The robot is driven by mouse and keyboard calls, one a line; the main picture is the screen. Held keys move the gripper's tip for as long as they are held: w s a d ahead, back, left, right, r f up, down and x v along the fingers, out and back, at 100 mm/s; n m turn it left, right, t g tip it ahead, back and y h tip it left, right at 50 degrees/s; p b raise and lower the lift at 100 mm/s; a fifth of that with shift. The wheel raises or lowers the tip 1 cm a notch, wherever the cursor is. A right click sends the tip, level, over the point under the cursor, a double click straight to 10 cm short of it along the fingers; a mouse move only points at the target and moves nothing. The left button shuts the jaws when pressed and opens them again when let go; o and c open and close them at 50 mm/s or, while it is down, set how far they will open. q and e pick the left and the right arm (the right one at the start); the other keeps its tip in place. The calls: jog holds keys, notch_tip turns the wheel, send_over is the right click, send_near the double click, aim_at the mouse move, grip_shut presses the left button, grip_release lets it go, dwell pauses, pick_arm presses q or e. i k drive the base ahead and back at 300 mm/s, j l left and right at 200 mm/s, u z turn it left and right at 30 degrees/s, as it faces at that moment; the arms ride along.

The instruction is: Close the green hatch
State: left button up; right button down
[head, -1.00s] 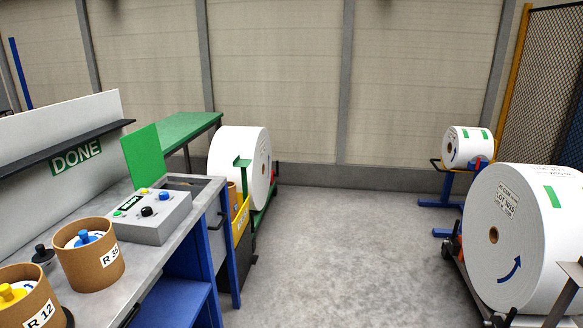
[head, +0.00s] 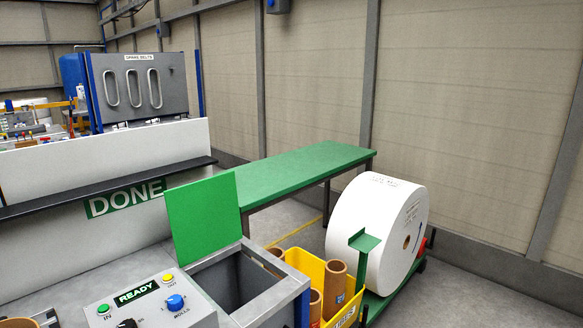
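The green hatch (head: 204,217) is a flat square lid standing upright at the back left edge of a grey open box (head: 240,283). The box's opening is uncovered and dark inside. It sits at the right end of the workbench, next to the control box (head: 155,305) with its READY label. Neither of my grippers shows in the head view.
A white back panel with a DONE sign (head: 126,198) stands behind the bench. A yellow bin (head: 305,263) with cardboard tubes stands right of the box. A white roll (head: 375,225) on a green cart and a long green table (head: 300,168) lie beyond.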

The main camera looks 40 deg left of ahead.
aim_at(204, 215)
jog(key=i+u, duration=0.2)
jog(key=i, duration=0.3)
jog(key=i+u, duration=0.15)
jog(key=i, duration=0.35)
jog(key=i+l+u, duration=0.2)
jog(key=i, duration=0.3)
jog(key=i+l+u, duration=0.2)
jog(key=i, duration=0.3)
jog(key=i+u, duration=0.15)
jog(key=u, duration=2.25)
